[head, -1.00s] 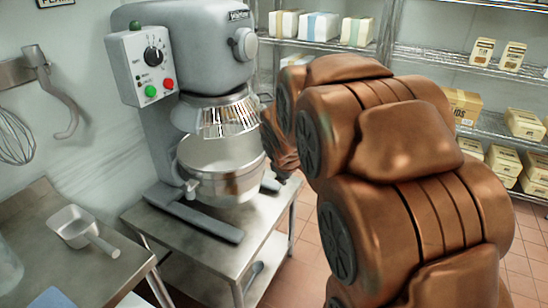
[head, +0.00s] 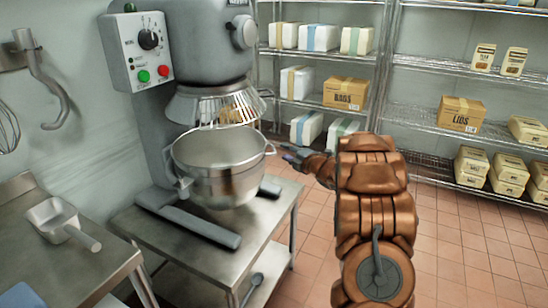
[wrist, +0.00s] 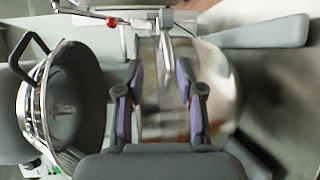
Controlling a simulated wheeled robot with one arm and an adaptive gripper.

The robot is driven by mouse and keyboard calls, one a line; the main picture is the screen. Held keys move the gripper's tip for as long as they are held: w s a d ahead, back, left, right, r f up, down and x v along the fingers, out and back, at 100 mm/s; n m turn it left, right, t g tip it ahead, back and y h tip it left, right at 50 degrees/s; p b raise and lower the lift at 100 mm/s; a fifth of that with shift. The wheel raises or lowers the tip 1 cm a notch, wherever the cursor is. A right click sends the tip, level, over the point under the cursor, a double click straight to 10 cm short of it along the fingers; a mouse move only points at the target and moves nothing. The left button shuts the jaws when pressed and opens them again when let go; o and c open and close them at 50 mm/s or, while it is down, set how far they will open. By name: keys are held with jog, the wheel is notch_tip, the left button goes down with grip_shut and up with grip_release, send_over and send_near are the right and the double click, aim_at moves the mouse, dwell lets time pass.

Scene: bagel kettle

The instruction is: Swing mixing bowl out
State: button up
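The steel mixing bowl (head: 215,165) sits upright in the mixer's yoke, below the wire guard (head: 205,107) of the grey stand mixer (head: 205,45). My gripper (head: 290,153) is just right of the bowl, near its side handle (head: 270,149). In the wrist view my gripper (wrist: 160,108) is open, its purple-padded fingers apart. The bowl's shiny side (wrist: 218,85) lies beyond them, with a metal handle (wrist: 168,60) near the gap between the fingers. I cannot tell whether a finger touches it. The guard (wrist: 38,110) is at left in the wrist view.
The mixer stands on a steel table (head: 255,225). A counter (head: 35,255) with a metal scoop (head: 60,222) is at left. Wire shelves (head: 435,140) with boxes stand behind. The tiled floor (head: 310,220) right of the table is clear.

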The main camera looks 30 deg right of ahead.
aim_at(274, 149)
jog(key=shift+n+t+y, duration=0.3)
jog(key=shift+n+y, duration=0.3)
jog(key=shift+n, duration=0.1)
jog(key=shift+w+a+f+p, duration=0.1)
jog(key=shift+w+a+f, duration=0.2)
jog(key=shift+w, duration=0.9)
jog(key=shift+w+a+f+p, duration=0.1)
jog(key=shift+w+f, duration=0.25)
jog(key=shift+w, duration=0.9)
jog(key=shift+w+a+f+p, duration=0.1)
jog(key=shift+w+a+f, duration=0.2)
jog(key=shift+w, duration=0.9)
jog(key=shift+d, duration=0.1)
jog(key=shift+c, duration=0.3)
grip_shut()
jog(key=shift+f, duration=0.1)
